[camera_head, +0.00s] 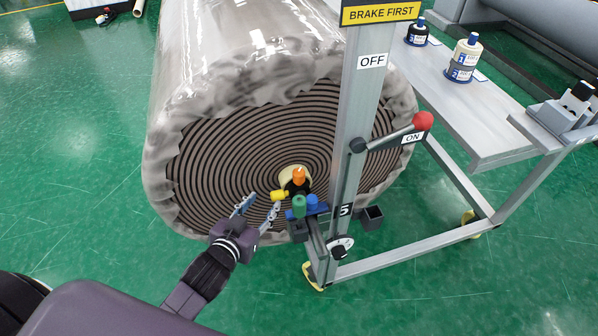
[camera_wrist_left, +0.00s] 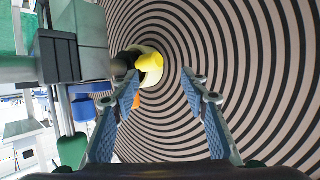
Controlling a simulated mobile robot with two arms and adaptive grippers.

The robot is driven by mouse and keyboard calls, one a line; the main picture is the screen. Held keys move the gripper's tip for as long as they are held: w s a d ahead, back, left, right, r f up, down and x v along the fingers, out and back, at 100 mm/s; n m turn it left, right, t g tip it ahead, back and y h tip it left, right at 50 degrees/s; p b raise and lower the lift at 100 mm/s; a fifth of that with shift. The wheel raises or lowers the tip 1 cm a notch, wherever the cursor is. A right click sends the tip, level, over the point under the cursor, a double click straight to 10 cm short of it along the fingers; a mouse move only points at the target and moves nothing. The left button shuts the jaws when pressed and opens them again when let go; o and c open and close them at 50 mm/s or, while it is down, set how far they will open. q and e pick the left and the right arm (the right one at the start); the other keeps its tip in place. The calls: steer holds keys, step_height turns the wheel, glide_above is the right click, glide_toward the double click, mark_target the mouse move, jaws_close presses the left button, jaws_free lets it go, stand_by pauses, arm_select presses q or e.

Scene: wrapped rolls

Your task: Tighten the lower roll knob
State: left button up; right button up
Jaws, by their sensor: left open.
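The large wrapped roll (camera_head: 230,140) shows its striped spiral end. At its core sit a yellow knob (camera_head: 278,196) and an orange knob (camera_head: 299,175); a green knob (camera_head: 299,205) and a blue knob (camera_head: 311,201) are beside them at the post. Which one the task means is not labelled. My left gripper (camera_head: 259,207) is open and empty, in front of the roll end, left of the yellow knob. In the left wrist view the yellow knob (camera_wrist_left: 150,64) appears beyond the open fingertips (camera_wrist_left: 161,76), nearer the left finger. The orange knob (camera_wrist_left: 136,101) is partly hidden by that finger. My right gripper is out of view.
A grey post (camera_head: 356,110) stands right of the knobs, with a red-ended brake lever (camera_head: 422,121) beside the ON label and an OFF label above. A dial (camera_head: 341,247) is low on the frame.

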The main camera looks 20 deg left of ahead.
mark_target(295, 176)
arm_select(q)
steer(key=shift+w+d+r+m+t+h+p, duration=0.15)
steer(key=shift+w+d+r+m+t+h, duration=0.5)
steer(key=shift+w+d+h, duration=0.75)
steer(key=shift+w+d+r+m+t+h+p, duration=0.1)
steer(key=shift+w+d+r+m+t+h, duration=0.5)
steer(key=shift+w, duration=1.35)
steer(key=shift+w+d+r+m+t+h+p, duration=0.15)
steer(key=shift+w+d+r+m+t+h, duration=0.2)
steer(key=shift+w+d+r+h, duration=0.9)
steer(key=shift+w+d+f+y, duration=0.15)
steer(key=shift+w+f+y, duration=0.1)
steer(key=shift+w+f, duration=0.2)
steer(key=shift+c, duration=0.2)
jaws_close()
